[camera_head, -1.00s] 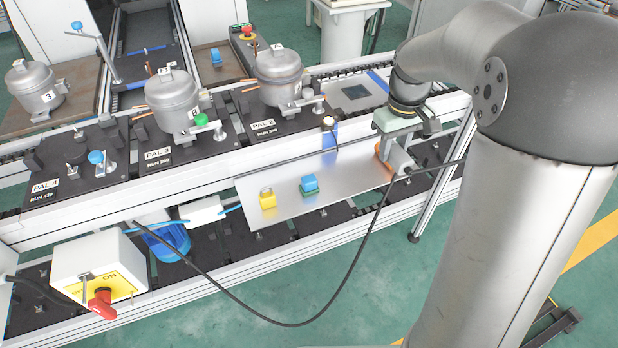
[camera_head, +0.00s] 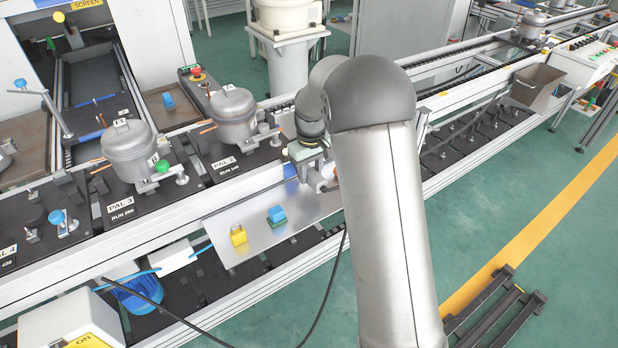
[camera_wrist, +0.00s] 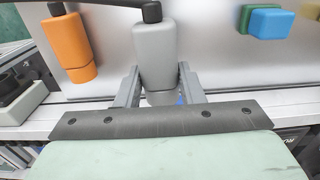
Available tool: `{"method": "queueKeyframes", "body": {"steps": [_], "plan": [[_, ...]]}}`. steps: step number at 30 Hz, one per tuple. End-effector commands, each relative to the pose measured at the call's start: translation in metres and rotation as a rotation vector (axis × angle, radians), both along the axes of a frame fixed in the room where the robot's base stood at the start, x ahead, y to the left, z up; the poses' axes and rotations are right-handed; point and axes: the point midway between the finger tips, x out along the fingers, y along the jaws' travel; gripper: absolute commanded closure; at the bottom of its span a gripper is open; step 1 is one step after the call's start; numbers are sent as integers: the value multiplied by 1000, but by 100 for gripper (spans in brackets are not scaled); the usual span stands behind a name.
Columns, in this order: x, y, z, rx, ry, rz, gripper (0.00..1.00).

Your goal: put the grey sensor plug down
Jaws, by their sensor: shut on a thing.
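The grey sensor plug (camera_wrist: 157,50) is in the wrist view, between my gripper's two fingers (camera_wrist: 158,88), which are shut on its lower part. A black cable end (camera_wrist: 151,11) sits at its top. The plug is over the metal plate (camera_wrist: 207,60); I cannot tell whether it touches the plate. An orange plug (camera_wrist: 70,48) lies to its left, apart from it. In the head view my gripper (camera_head: 308,170) is at the right end of the metal plate (camera_head: 300,218), and my arm hides most of the grey plug there.
A yellow padlock (camera_head: 238,236) and a blue-and-green block (camera_head: 277,216) are on the plate, left of my gripper. Compressors (camera_head: 131,150) stand on black pallets behind. A black cable (camera_head: 330,290) hangs below the plate. The plate between block and gripper is clear.

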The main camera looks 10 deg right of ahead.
Motion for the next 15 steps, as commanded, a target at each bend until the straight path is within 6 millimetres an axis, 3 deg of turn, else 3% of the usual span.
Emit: {"method": "queueKeyframes", "body": {"steps": [6,12,15], "plan": [[10,3,-12,-1,1,1,100],[8,2,-40,-1,2,0,100],[9,2,-41,-1,-1,0,100]]}}
